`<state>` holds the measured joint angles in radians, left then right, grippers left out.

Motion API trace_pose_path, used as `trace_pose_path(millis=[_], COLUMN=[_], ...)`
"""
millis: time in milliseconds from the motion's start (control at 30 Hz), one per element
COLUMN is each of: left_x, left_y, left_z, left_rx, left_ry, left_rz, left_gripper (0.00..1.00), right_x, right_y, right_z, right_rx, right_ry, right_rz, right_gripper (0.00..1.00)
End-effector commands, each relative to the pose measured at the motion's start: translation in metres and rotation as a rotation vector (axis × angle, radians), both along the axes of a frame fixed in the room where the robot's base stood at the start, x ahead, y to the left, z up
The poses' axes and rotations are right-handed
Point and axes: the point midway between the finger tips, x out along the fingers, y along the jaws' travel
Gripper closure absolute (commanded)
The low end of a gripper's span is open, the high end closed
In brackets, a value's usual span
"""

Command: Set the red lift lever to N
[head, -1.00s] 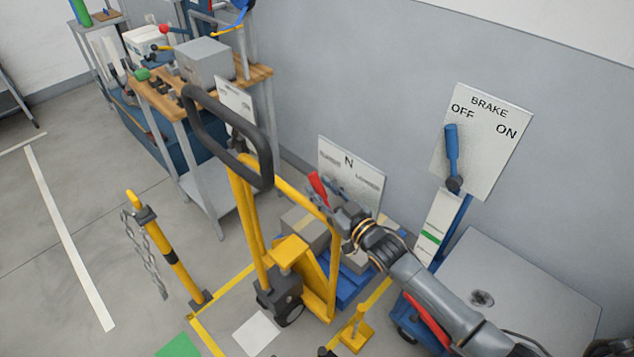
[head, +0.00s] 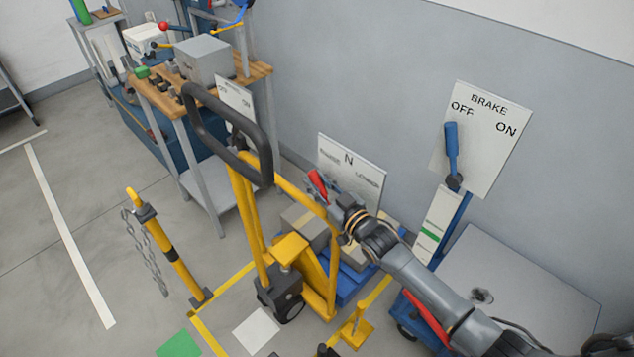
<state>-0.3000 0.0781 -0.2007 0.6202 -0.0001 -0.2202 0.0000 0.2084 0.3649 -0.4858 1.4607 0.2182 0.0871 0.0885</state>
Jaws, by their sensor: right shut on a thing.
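The red lift lever (head: 317,183) stands in front of a white label plate (head: 362,165) by the wall, near the yellow pallet truck. Its upper part shows and leans to the left of the N. Its lower part is hidden behind my gripper. My right gripper (head: 331,192) is shut on the red lever, its arm coming in from the lower right. The plate carries an N at its upper middle and smaller words to the left and right that I cannot read well. My left gripper is not in view.
The yellow pallet truck (head: 291,249) with its dark loop handle (head: 226,137) stands just left of my gripper. A blue brake lever (head: 451,150) on a BRAKE plate (head: 487,120) is to the right. A yellow post (head: 170,246) with a chain stands at left.

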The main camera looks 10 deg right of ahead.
Motion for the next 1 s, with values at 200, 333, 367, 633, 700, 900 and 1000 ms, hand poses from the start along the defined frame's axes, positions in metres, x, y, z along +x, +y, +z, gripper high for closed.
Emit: trace_pose_path(millis=[200, 333, 367, 633, 700, 900, 1000], left_x=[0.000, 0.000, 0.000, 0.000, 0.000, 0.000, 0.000], left_y=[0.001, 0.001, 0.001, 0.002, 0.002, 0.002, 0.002], left_z=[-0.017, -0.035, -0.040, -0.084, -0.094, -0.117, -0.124], left_rx=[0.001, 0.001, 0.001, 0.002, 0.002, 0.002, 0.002], left_ry=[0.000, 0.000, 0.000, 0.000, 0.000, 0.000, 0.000], left_rz=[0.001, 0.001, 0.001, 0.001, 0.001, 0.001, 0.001], left_gripper=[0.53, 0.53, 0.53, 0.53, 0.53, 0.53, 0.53], right_x=[-0.005, -0.011, -0.013, -0.029, -0.033, -0.042, -0.045], right_y=[-0.003, -0.007, -0.008, -0.019, -0.022, -0.028, -0.030], right_z=[-0.002, 0.000, 0.000, 0.006, 0.008, 0.012, 0.013], right_rx=[0.037, 0.082, 0.094, 0.204, 0.230, 0.292, 0.311], right_ry=[-0.054, -0.120, -0.137, -0.308, -0.348, -0.437, -0.467], right_rz=[-0.001, -0.001, -0.001, -0.001, -0.001, 0.000, -0.001], right_gripper=[1.00, 1.00, 1.00, 1.00, 1.00, 1.00, 1.00])
